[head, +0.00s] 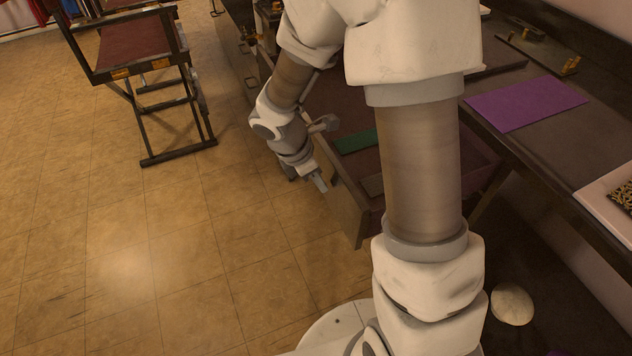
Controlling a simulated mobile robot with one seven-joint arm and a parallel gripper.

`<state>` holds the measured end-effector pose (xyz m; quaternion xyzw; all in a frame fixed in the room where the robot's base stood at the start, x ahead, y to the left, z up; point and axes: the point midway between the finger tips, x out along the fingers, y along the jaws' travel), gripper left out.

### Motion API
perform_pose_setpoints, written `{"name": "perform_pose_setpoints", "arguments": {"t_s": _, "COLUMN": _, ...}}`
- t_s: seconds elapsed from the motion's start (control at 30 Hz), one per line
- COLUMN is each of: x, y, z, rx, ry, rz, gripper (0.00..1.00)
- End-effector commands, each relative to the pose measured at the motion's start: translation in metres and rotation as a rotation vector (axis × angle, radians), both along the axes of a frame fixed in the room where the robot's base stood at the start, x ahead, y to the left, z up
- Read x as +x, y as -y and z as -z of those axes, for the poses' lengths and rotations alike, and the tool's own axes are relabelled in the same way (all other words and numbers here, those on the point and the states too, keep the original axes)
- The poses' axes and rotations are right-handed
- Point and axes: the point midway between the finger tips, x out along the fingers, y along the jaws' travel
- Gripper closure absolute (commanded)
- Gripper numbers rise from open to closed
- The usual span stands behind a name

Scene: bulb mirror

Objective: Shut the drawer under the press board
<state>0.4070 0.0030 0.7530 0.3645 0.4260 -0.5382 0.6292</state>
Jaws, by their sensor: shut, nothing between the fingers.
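The drawer (350,208) under the counter stands pulled out toward the floor side, its front panel facing left. A green flat item (355,141) lies inside it. My gripper (320,184) is shut and empty, pointing down beside the outer face of the drawer front; I cannot tell whether it touches it. My arm hides much of the drawer's inside and its right part. On the counter above lies a purple board (526,103); I cannot tell whether it is the press board.
A folding chair (138,60) with a dark red seat stands at the upper left. The tiled floor (130,230) left of the drawer is clear. A pale round object (512,304) lies below the counter at the lower right. A patterned item (622,196) lies on the counter's right end.

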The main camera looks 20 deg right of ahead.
Motion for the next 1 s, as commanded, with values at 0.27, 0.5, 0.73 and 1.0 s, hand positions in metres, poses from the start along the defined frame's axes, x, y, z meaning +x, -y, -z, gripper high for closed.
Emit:
{"name": "perform_pose_setpoints", "arguments": {"t_s": 0.27, "x": 0.001, "y": 0.006, "z": -0.001, "rx": 0.000, "ry": 0.000, "rz": 0.002, "gripper": 1.00}}
{"name": "perform_pose_setpoints", "arguments": {"t_s": 0.5, "x": 0.005, "y": 0.042, "z": -0.003, "rx": -0.002, "ry": -0.002, "rz": 0.006, "gripper": 1.00}}
{"name": "perform_pose_setpoints", "arguments": {"t_s": 0.73, "x": 0.014, "y": 0.102, "z": -0.004, "rx": -0.003, "ry": -0.003, "rz": 0.010, "gripper": 1.00}}
{"name": "perform_pose_setpoints", "arguments": {"t_s": 1.0, "x": 0.025, "y": 0.177, "z": -0.005, "rx": -0.002, "ry": -0.004, "rz": 0.008, "gripper": 1.00}}
